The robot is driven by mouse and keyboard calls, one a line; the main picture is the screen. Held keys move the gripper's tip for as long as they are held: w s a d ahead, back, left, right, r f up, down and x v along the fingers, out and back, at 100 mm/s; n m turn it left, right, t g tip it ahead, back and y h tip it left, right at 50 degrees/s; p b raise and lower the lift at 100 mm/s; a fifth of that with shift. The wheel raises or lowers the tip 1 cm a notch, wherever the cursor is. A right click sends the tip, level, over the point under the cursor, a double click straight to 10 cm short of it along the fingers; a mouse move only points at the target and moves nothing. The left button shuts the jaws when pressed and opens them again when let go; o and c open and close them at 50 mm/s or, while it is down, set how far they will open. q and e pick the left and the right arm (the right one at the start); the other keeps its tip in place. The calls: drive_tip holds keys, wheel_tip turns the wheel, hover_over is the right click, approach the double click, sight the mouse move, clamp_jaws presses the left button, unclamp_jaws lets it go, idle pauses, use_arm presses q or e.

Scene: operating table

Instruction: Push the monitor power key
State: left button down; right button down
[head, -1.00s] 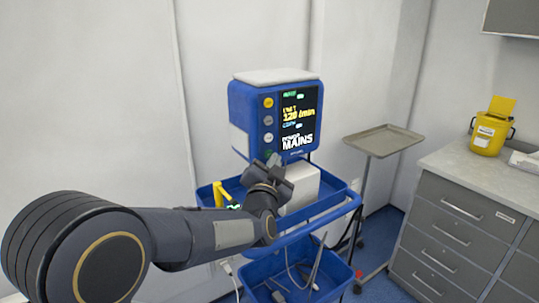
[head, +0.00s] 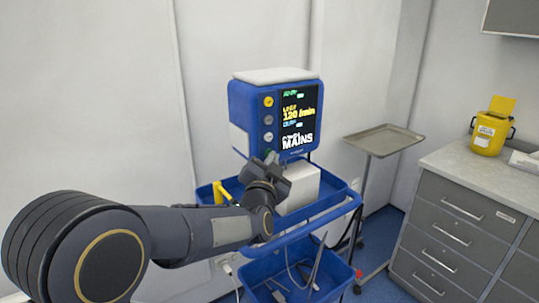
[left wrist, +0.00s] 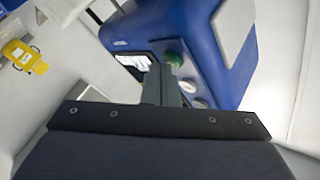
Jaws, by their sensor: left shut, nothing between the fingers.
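The blue monitor (head: 240,108) has a lit screen (head: 299,112) reading "120 /min" and "MAINS". A column of round keys runs left of the screen, with a yellow key (head: 268,102) on top and grey ones below. A green key (left wrist: 175,52) shows large in the left wrist view, partly behind my fingers; I take it as the power key. My left gripper (head: 272,159) is shut and empty, just below and in front of the lower keys. Its fingertips (left wrist: 161,70) overlap the green key's edge in view; I cannot tell whether they touch. My right gripper is not in view.
The monitor stands on a blue trolley with a front rail (head: 310,227), a white box (head: 302,190) and a lower bin (head: 262,270). A metal tray stand (head: 383,140) and a grey cabinet (head: 440,215) with a yellow container (head: 490,132) are at right.

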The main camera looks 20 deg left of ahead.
use_arm(q)
drive_tip(key=shift+a, duration=0.1)
idle(0.4)
drive_tip(key=shift+s+d, duration=0.3)
drive_tip(key=shift+d, duration=0.15)
drive_tip(key=s+d+p, duration=0.1)
drive_tip(key=s+d, duration=0.1)
drive_tip(key=s+d+p, duration=0.1)
drive_tip(key=d, duration=0.1)
drive_tip(key=shift+s+d+p, duration=0.35)
idle(0.4)
